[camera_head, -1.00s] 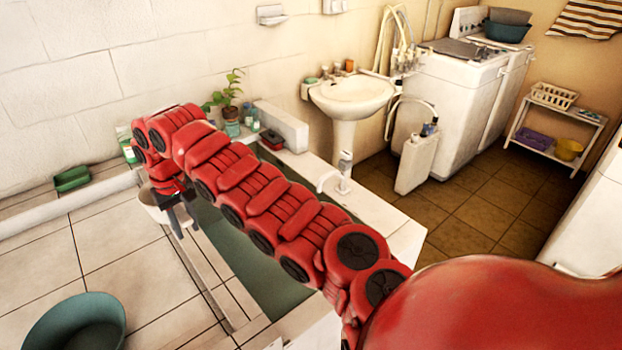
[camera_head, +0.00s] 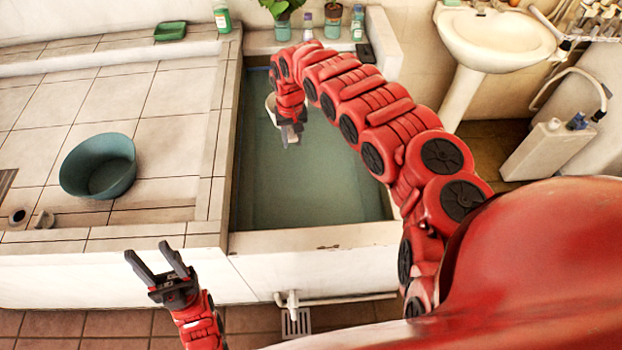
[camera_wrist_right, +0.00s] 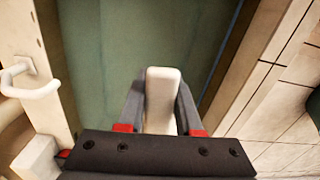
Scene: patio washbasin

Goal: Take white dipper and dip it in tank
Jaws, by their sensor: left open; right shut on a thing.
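My right gripper (camera_head: 291,130) is shut on the white handle of the dipper (camera_head: 271,106). The dipper's pale bowl shows partly behind my wrist; my arm hides the rest. In the right wrist view the handle (camera_wrist_right: 162,98) sits between the two dark fingers (camera_wrist_right: 160,115). The dipper is over the far part of the tank (camera_head: 308,240), a pale-walled basin of greenish water. I cannot tell whether the bowl touches the water. My left gripper (camera_head: 152,258) is open and empty, in front of the low tiled ledge.
A teal basin (camera_head: 97,166) stands on the tiled ledge (camera_head: 170,110) left of the tank. A green soap dish (camera_head: 170,31) and bottles line the back. A white tap (camera_wrist_right: 32,85) is on the tank's edge.

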